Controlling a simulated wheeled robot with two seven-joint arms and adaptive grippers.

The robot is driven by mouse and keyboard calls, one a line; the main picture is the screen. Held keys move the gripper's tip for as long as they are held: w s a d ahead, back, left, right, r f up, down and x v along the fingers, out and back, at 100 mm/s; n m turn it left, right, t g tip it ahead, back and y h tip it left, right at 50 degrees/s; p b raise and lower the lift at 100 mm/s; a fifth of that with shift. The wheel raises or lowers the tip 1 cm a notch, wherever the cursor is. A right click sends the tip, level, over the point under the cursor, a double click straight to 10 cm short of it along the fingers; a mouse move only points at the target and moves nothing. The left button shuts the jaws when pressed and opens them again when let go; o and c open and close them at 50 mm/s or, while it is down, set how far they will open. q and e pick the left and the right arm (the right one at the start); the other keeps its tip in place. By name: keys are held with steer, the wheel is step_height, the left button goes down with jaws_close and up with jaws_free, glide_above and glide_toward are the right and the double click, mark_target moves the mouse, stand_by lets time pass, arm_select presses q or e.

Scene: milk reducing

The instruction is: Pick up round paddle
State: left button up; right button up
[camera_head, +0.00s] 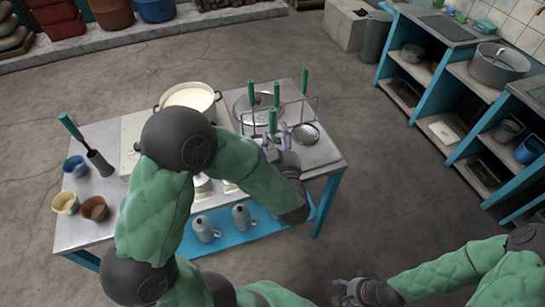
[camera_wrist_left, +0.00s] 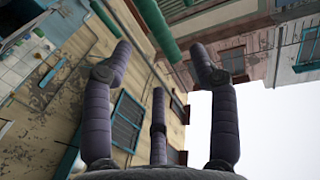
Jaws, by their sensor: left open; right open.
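Several green-handled tools stand upright in a wire rack (camera_head: 316,98) on the table. One long green handle (camera_head: 304,81) at the right of the rack rises above a round, dark, perforated-looking disc (camera_head: 306,134); I cannot tell for sure which tool is the round paddle. My left gripper (camera_head: 278,143) is open at the front of the rack, close to a green handle (camera_head: 272,121). In the left wrist view its fingers (camera_wrist_left: 160,65) are spread and empty, with a green handle (camera_wrist_left: 158,30) beyond them. My right gripper (camera_head: 352,291) is open, low at the bottom, away from the table.
A pot of milk (camera_head: 188,97) stands behind my left arm. A green-handled tool in a dark holder (camera_head: 100,163) and several cups (camera_head: 66,202) are on the table's left. Metal jugs (camera_head: 205,228) stand on the blue lower shelf. Open floor lies right of the table.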

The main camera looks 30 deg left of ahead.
mark_target(274, 118)
arm_select(q)
steer(key=shift+b+x, duration=0.85)
steer(key=shift+x, duration=3.3)
jaws_close()
